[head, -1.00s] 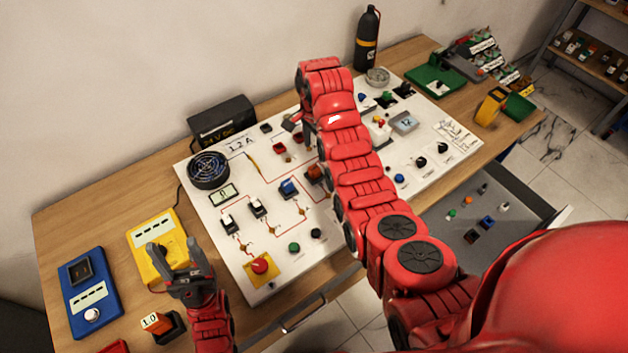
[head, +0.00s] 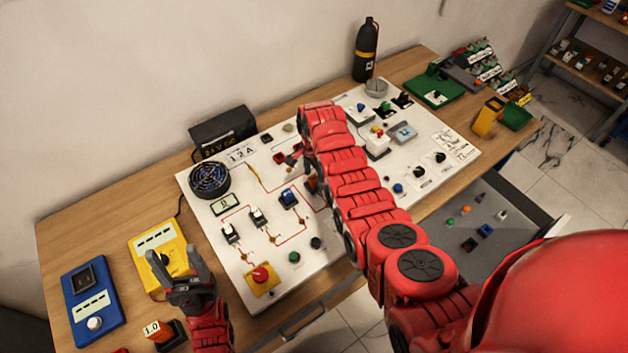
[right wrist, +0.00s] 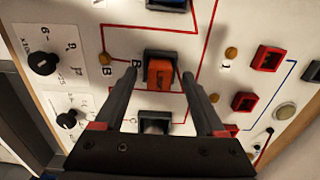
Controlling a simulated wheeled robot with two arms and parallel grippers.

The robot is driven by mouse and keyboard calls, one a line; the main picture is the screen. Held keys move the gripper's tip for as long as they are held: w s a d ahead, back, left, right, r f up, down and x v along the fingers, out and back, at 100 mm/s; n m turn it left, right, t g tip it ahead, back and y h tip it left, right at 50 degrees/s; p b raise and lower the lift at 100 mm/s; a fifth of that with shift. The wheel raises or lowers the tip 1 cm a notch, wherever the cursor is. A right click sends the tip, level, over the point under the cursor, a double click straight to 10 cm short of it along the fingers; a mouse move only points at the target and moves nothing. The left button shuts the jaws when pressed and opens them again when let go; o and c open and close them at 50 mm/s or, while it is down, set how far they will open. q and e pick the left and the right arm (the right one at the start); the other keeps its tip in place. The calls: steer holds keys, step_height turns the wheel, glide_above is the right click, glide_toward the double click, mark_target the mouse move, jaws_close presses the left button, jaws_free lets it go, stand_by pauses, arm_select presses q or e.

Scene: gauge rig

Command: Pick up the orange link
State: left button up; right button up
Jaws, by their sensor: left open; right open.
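The orange link (right wrist: 160,72) sits in a black socket (right wrist: 150,54) on the white panel, beside the letter B in the right wrist view. My left gripper (head: 175,262) is open and empty, near the yellow meter (head: 158,238).
An empty black socket (right wrist: 154,123) is at C below the link, and red sockets (right wrist: 268,58) are to its right. The panel (head: 215,265) also holds switches, knobs and a fan (head: 209,178). An open drawer (head: 450,210) is at the right.

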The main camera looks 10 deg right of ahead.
jaws_close()
stand_by(0.3)
steer(key=shift+r, duration=0.1)
